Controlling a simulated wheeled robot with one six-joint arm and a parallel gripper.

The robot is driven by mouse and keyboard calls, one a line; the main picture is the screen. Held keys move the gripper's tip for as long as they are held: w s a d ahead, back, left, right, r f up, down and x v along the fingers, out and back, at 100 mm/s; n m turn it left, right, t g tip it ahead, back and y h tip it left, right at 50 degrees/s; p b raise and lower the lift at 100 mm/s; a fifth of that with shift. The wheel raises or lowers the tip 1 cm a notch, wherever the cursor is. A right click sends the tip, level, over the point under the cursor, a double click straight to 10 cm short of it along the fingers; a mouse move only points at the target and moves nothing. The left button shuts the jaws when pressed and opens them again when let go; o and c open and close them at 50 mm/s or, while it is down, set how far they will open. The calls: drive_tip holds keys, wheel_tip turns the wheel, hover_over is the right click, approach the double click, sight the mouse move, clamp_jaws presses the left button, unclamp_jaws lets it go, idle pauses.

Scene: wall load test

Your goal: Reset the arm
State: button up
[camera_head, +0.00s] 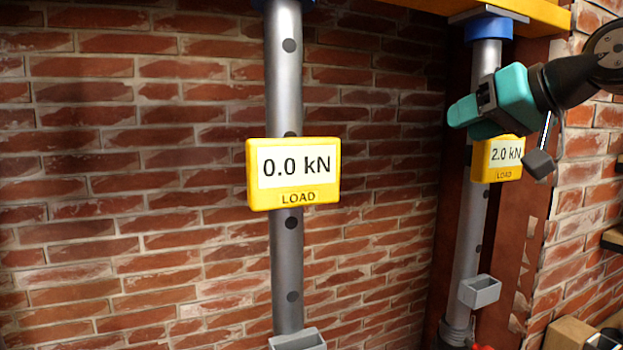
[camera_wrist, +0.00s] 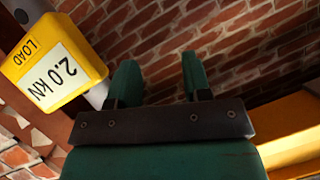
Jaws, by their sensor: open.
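My gripper (camera_head: 462,112) is teal and black and reaches in from the upper right in the head view, in front of the right prop. In the wrist view, its two green fingers (camera_wrist: 160,80) stand apart with nothing between them, and brick wall shows behind. A yellow load display (camera_head: 498,158) on the right prop reads 2.0 kN, partly covered by my gripper. It also shows, tilted, at the left of the wrist view (camera_wrist: 52,75). I cannot tell how close my gripper is to it.
A grey prop (camera_head: 285,85) stands at centre with a yellow display (camera_head: 293,174) reading 0.0 kN. The right prop (camera_head: 467,220) carries a small grey box (camera_head: 480,291). A yellow beam (camera_head: 537,10) crosses the top. A brick wall (camera_head: 140,180) stands behind. Shelf ends show at far right.

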drive_tip(key=s+a+f+n+g+b, duration=0.15)
drive_tip(key=s+a+f+g, duration=0.4)
drive_tip(key=f, duration=0.65)
drive_tip(key=s+a+f+n+g+h, duration=0.1)
drive_tip(key=s+a+f+n+g, duration=0.1)
drive_tip(key=s+f, duration=0.6)
drive_tip(key=s+a+f+n+g+h+b, duration=0.1)
drive_tip(key=s+a+f+n+g, duration=0.1)
drive_tip(key=s+f, duration=0.7)
drive_tip(key=shift+s+a+f+g, duration=0.3)
drive_tip(key=shift+s+a+g, duration=0.2)
drive_tip(key=shift+s+g, duration=0.55)
